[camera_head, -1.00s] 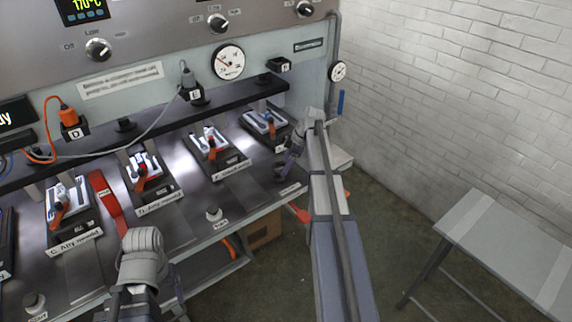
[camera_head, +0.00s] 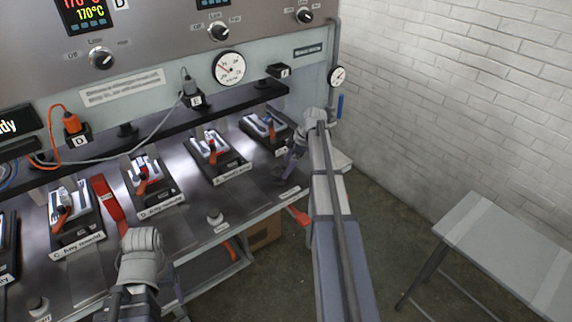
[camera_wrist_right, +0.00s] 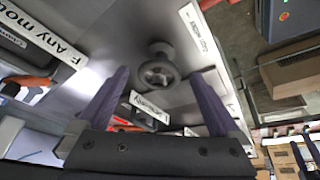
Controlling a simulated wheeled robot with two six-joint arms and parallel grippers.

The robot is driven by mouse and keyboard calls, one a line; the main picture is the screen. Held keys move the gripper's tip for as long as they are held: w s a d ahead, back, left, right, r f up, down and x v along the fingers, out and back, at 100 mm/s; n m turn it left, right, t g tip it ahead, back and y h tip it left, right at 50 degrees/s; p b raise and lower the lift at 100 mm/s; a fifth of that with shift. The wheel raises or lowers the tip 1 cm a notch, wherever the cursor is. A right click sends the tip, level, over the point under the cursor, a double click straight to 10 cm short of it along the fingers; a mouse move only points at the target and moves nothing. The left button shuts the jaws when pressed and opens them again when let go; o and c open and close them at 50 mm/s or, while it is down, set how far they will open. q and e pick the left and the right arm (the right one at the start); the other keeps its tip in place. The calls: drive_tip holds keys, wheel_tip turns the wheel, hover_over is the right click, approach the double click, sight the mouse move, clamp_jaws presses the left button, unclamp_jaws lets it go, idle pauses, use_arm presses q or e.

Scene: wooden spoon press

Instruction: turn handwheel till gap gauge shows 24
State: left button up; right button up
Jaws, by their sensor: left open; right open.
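In the head view my right gripper (camera_head: 284,172) is at the right end of the bench and I cannot make out the wheel there. A large round dial (camera_head: 229,69) is on the back panel and a smaller dial (camera_head: 337,76) on the right side; I cannot read either. My left gripper (camera_head: 174,276) is at the lower left, mostly hidden behind its wrist.
Several black press stations with spoon-shaped pieces (camera_head: 213,152) line the bench. A small knob (camera_head: 215,217) stands near the front edge. A red bar (camera_head: 107,204) lies between stations. A grey table (camera_head: 500,240) stands at the right, with open floor before it.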

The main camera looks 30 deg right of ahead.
drive_tip(key=p+v, duration=0.4)
drive_tip(key=v, duration=0.1)
drive_tip(key=shift+s+d+r, duration=0.1)
drive_tip(key=shift+r, duration=0.25)
drive_tip(key=shift+f, duration=0.1)
drive_tip(key=b+x, duration=0.7)
drive_tip(key=shift+f, duration=0.35)
drive_tip(key=shift+r, duration=0.2)
